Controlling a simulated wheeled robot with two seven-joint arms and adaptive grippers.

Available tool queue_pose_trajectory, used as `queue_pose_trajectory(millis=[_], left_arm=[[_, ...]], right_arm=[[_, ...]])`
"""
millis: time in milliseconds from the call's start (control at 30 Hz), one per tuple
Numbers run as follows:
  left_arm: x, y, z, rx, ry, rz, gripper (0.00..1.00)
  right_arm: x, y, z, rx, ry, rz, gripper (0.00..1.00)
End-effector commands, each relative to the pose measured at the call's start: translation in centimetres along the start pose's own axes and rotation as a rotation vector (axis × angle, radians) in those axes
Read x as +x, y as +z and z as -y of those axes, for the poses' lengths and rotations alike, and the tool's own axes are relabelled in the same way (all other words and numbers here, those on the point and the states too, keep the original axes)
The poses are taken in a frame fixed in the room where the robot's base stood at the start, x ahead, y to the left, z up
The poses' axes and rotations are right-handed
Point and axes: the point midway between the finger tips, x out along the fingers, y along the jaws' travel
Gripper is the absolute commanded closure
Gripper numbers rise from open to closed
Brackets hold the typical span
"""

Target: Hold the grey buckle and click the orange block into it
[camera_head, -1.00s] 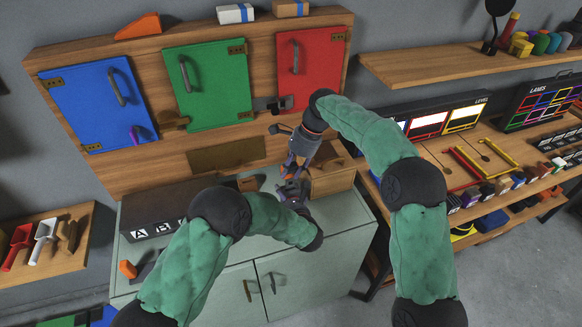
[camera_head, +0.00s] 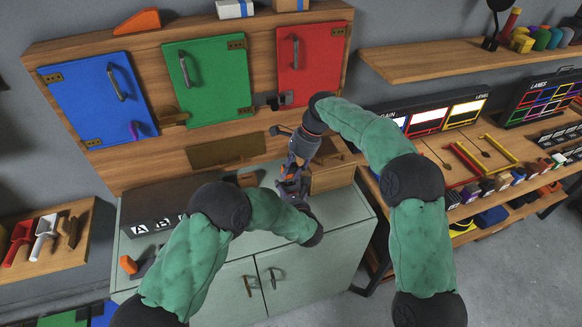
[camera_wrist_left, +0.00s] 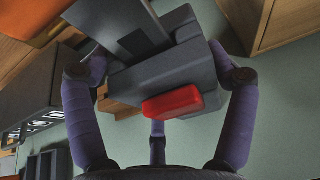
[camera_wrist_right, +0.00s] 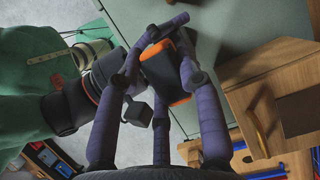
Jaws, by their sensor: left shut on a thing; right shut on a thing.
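The grey buckle (camera_wrist_left: 165,75) with its red button (camera_wrist_left: 172,103) sits between the purple fingers of my left gripper (camera_wrist_left: 158,85), which is shut on it. The orange block, dark-faced with orange edges (camera_wrist_right: 182,100), is held in my right gripper (camera_wrist_right: 165,75), which is shut on it. An orange part (camera_wrist_left: 35,18) shows at the top left of the left wrist view. A flat grey plate (camera_wrist_left: 105,22) meets or overlaps the buckle's far end; I cannot tell how deep it sits. In the head view the left gripper (camera_head: 292,188) and right gripper (camera_head: 297,162) nearly touch, hiding both parts.
Below the grippers is a pale green cabinet top (camera_head: 335,215). A wooden box (camera_head: 332,178) stands close on the right, and a dark lettered box (camera_head: 155,208) on the left. Behind is a wooden panel with blue, green and red doors (camera_head: 310,65).

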Motion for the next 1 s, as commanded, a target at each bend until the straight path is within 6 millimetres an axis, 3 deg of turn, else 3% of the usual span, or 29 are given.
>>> queue_pose_trajectory(millis=[1000], left_arm=[[0.0, 0.0, 0.0, 0.000, 0.000, -0.001, 0.60]], right_arm=[[2.0, -0.8, 0.0, 0.000, -0.001, 0.000, 0.96]])
